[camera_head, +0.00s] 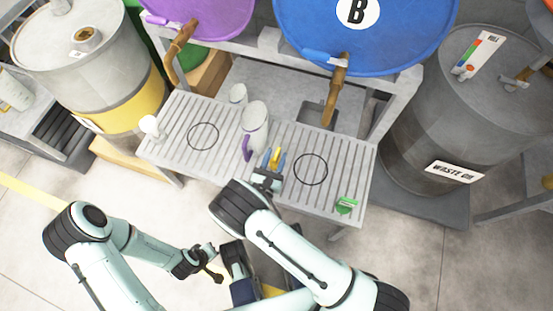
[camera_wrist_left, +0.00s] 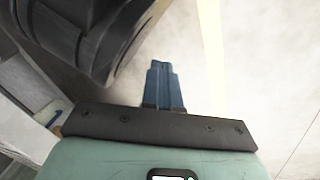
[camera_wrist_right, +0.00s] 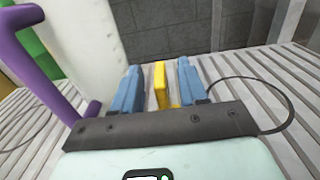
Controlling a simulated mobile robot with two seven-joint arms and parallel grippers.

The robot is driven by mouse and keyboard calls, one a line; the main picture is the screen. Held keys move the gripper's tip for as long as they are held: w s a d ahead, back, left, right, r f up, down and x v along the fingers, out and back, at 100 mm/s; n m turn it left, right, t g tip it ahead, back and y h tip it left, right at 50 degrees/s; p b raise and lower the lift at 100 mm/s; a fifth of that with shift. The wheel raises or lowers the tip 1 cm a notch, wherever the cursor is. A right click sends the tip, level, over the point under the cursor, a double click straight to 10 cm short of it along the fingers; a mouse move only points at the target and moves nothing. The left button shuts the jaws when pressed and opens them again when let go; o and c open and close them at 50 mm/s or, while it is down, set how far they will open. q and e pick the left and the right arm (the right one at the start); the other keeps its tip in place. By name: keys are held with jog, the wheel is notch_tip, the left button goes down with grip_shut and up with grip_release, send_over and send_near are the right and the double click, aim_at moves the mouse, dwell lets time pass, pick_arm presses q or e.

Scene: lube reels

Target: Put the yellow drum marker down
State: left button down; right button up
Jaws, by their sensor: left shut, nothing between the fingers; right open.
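The yellow drum marker (camera_wrist_right: 160,85) stands between the two blue fingers of my right gripper (camera_wrist_right: 158,88) in the right wrist view, with gaps on both sides. The right gripper is open around it, low over the slatted grey tray (camera_head: 170,150). In the head view the marker (camera_head: 274,157) is a small yellow piece between the fingers, right of the white jug (camera_head: 255,125) with a purple handle. The marker's lower end is partly hidden by the gripper body. My left gripper (camera_wrist_left: 161,72) is shut and empty, away from the tray.
Two black circles (camera_head: 203,137) (camera_head: 311,169) mark the tray. Drums (camera_head: 440,110) flank both sides.

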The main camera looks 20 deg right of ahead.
aim_at(278, 149)
jog(key=x, duration=0.3)
jog(key=shift+w+d+b, duration=0.1)
jog(key=shift+w+b, duration=0.15)
jog(key=shift+b, duration=0.15)
pick_arm(q)
jog(key=shift+s+a+f+g, duration=0.15)
jog(key=shift+s+f+g, duration=0.25)
jog(key=shift+s+f, duration=0.55)
jog(key=shift+r, duration=0.1)
pick_arm(e)
grip_shut()
jog(key=shift+r, duration=0.1)
